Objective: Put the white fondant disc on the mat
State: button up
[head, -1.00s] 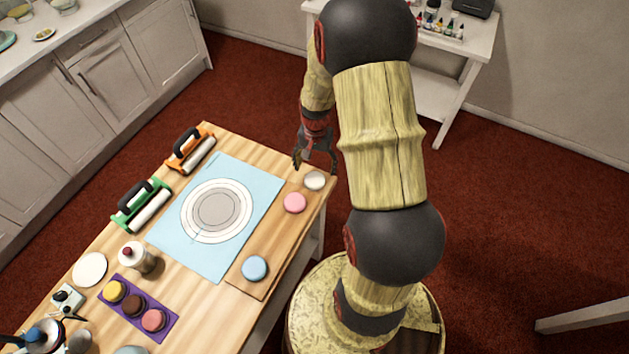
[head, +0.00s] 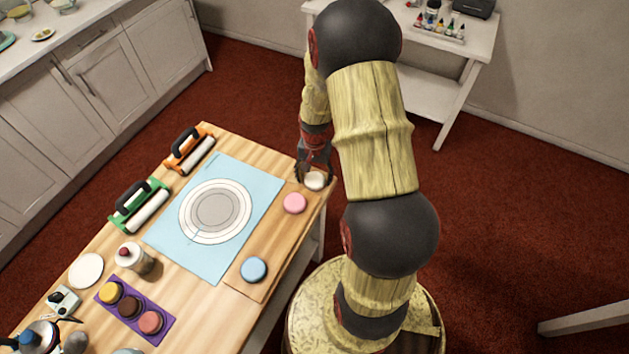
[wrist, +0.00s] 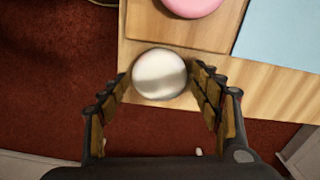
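The white fondant disc (head: 315,181) lies at the far right corner of the table, at the end of the wooden board. My gripper (head: 314,172) is right over it. In the wrist view the disc (wrist: 159,73) shows between the fingers of my gripper (wrist: 160,88), which are spread apart with a gap visible on the right side. The left finger is close to the disc; I cannot tell if it touches. The blue mat (head: 163,238) with grey and white rings lies left of the board, and its corner shows in the wrist view (wrist: 285,35).
A pink disc (head: 294,203) and a blue disc (head: 253,269) sit on the wooden board (head: 283,232). An orange-framed roller (head: 190,152) and a green-framed roller (head: 141,206) lie left of the mat.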

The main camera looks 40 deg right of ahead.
jog(key=c, duration=1)
jog(key=shift+c, duration=0.2)
jog(key=shift+r, duration=0.15)
